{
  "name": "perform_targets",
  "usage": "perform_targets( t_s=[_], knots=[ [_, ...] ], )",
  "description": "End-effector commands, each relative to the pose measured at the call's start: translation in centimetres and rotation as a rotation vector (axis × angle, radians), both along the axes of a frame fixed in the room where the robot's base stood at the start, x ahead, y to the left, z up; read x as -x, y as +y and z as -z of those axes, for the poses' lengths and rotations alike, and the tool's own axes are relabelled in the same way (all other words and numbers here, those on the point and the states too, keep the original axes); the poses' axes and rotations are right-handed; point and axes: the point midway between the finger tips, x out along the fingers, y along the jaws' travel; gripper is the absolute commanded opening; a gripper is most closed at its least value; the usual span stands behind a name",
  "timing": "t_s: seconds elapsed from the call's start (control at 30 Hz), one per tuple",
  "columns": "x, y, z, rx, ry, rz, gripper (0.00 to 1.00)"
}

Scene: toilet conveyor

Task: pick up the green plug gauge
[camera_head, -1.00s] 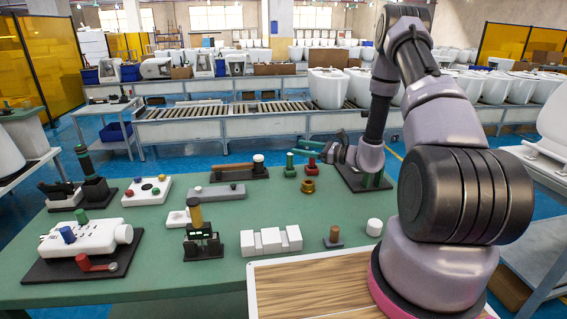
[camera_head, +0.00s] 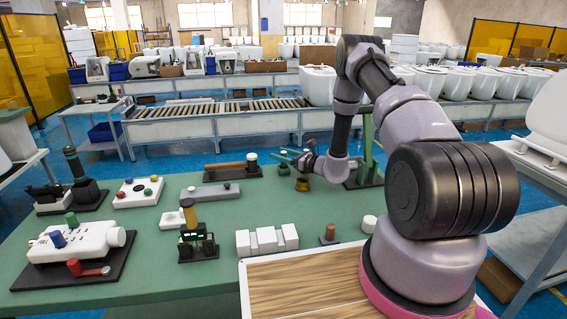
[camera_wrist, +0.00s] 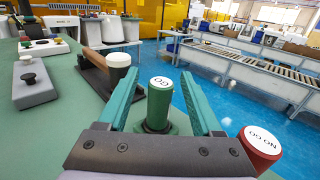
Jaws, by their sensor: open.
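The green plug gauge (camera_wrist: 159,102) stands upright in the wrist view, with a white top face marked "GO". My gripper (camera_wrist: 162,77) is open, with one green finger on each side of the gauge and visible gaps between. In the head view my gripper (camera_head: 290,156) is low over the far part of the green table, and the green gauge (camera_head: 283,168) shows only in small part beside it. The gauge's lower end is partly hidden behind my gripper body in the wrist view.
A red gauge marked "NO GO" (camera_wrist: 262,143) stands close to the right of my gripper. A wooden-handled tool with a white end (camera_wrist: 118,62) lies close on the left. A brass bushing (camera_head: 302,184) stands just in front. A grey block (camera_wrist: 33,82) is farther left.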

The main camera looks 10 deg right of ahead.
Motion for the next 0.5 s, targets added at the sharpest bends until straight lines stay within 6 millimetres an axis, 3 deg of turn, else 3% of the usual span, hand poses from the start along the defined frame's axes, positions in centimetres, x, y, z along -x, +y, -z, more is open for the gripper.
perform_targets(
  t_s=[0.13,0.4,0.47,0.5],
  knots=[
    [-1.16,1.2,-0.01,0.002,-0.001,-0.002,0.67],
    [-1.43,1.34,-0.04,0.002,-0.001,0.0,0.67],
    [-1.41,1.34,-0.04,0.002,-0.001,0.0,0.47],
    [-1.41,1.34,-0.04,0.002,-0.001,0.0,0.32]
  ],
)
